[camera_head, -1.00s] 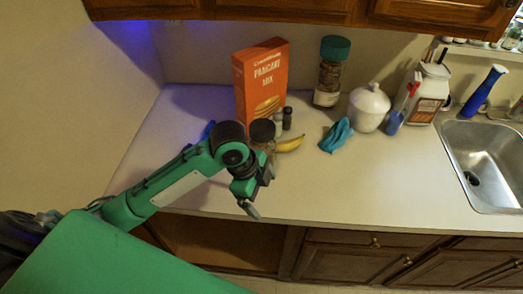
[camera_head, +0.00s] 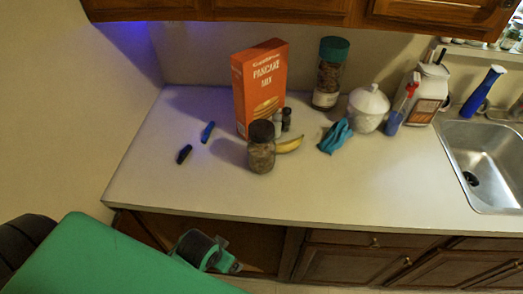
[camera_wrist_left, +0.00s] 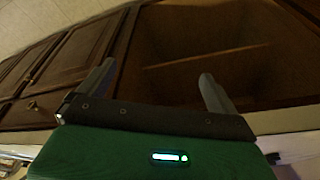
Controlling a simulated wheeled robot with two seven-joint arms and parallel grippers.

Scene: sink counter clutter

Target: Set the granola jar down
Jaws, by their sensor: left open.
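A clear jar with a dark lid and brown contents (camera_head: 261,150), which I take as the granola jar, stands upright on the counter (camera_head: 200,190). It is in front of the pancake mix box, beside the banana. My left gripper is open and empty in the left wrist view (camera_wrist_left: 155,88), with both fingers apart. In the head view my left arm is low, below the counter's front edge, well apart from the jar. A taller jar with a teal lid (camera_head: 330,75) stands at the back wall. My right gripper is in neither view.
The orange pancake mix box (camera_head: 259,85), small shakers, banana (camera_head: 289,145), blue cloth (camera_head: 336,136) and white lidded pot (camera_head: 368,108) crowd the back. Two small dark-blue items (camera_head: 184,154) lie at left. The sink (camera_head: 485,160) is at right. The front counter is clear.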

